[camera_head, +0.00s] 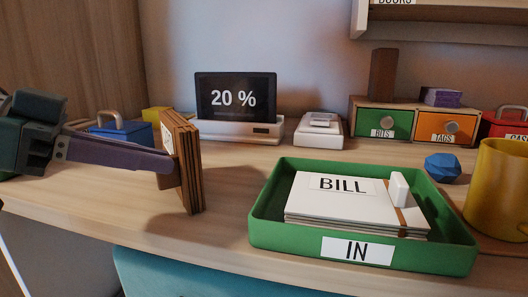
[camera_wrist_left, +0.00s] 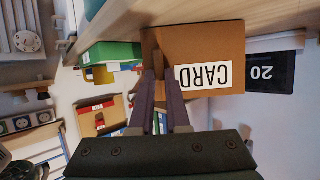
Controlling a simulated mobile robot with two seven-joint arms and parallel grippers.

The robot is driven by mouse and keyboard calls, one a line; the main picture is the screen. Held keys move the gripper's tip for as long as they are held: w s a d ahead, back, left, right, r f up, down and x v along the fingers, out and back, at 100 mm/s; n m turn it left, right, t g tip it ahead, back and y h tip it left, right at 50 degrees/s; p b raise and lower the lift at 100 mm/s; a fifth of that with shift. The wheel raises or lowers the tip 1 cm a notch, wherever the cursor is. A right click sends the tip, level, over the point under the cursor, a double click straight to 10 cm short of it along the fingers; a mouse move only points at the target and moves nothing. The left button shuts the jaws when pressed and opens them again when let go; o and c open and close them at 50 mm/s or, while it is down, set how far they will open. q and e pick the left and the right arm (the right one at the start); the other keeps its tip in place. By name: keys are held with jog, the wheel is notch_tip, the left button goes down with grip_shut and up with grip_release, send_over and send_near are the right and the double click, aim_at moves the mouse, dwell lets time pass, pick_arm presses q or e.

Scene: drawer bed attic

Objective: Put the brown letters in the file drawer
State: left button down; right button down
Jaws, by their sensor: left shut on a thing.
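A brown bundle of letters (camera_head: 187,160) stands upright in my left gripper at the left of the desk. It shows in the left wrist view as a brown block (camera_wrist_left: 210,48) with an upside-down white CARD label. My left gripper (camera_head: 172,165) is shut on it from the left; its fingers also show in the wrist view (camera_wrist_left: 159,78). A shadow lies on the desk by the bundle; I cannot tell whether its lower edge touches the wood. I cannot make out the file drawer in either view. My right gripper is not in view.
A green IN tray (camera_head: 262,222) holds white BILL letters (camera_head: 345,205). Behind are a 20 % display (camera_head: 235,98), a white device (camera_head: 319,130), and small BITS (camera_head: 383,125) and TAGS (camera_head: 440,129) drawers. A yellow mug (camera_head: 497,190) stands right. A teal surface (camera_head: 190,275) lies below the desk edge.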

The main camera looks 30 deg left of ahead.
pick_arm(q)
jog(key=shift+f, duration=0.15)
jog(key=c, duration=0.9)
grip_release()
